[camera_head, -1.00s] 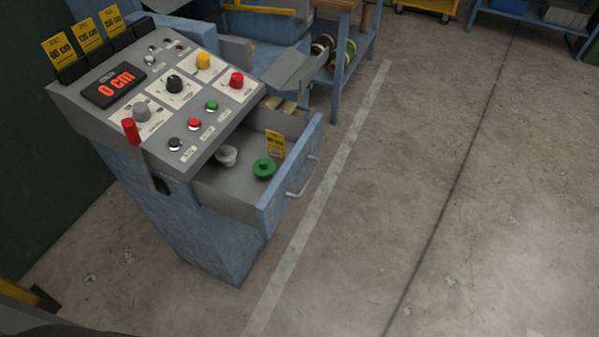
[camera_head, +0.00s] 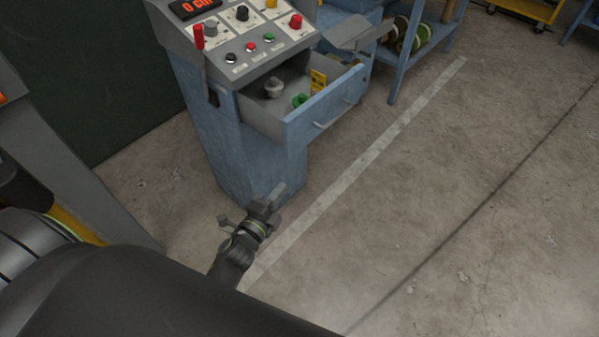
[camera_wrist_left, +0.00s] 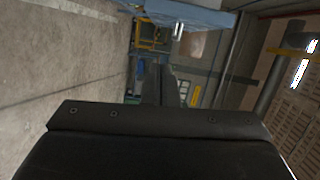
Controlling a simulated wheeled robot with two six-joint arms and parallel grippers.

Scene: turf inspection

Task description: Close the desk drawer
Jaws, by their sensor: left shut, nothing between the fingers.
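The desk drawer (camera_head: 322,108) is pulled out from the blue control desk (camera_head: 228,140). Its blue front carries a pale bar handle (camera_head: 333,114). Inside the drawer are a grey knob-like part (camera_head: 273,88), a green part (camera_head: 300,100) and a yellow card (camera_head: 318,80). My left gripper (camera_head: 274,197) is shut and empty, low in front of the desk, apart from the drawer and to the lower left of its handle. In the left wrist view a blue panel (camera_wrist_left: 195,16) shows at the top edge above my gripper (camera_wrist_left: 163,75). My right gripper is out of view.
The sloped console (camera_head: 235,35) with buttons and a red lever (camera_head: 198,36) tops the desk. A blue rack (camera_head: 425,48) with reels stands behind the drawer. A yellow cart (camera_head: 525,8) is at the far back. The concrete floor to the right is clear.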

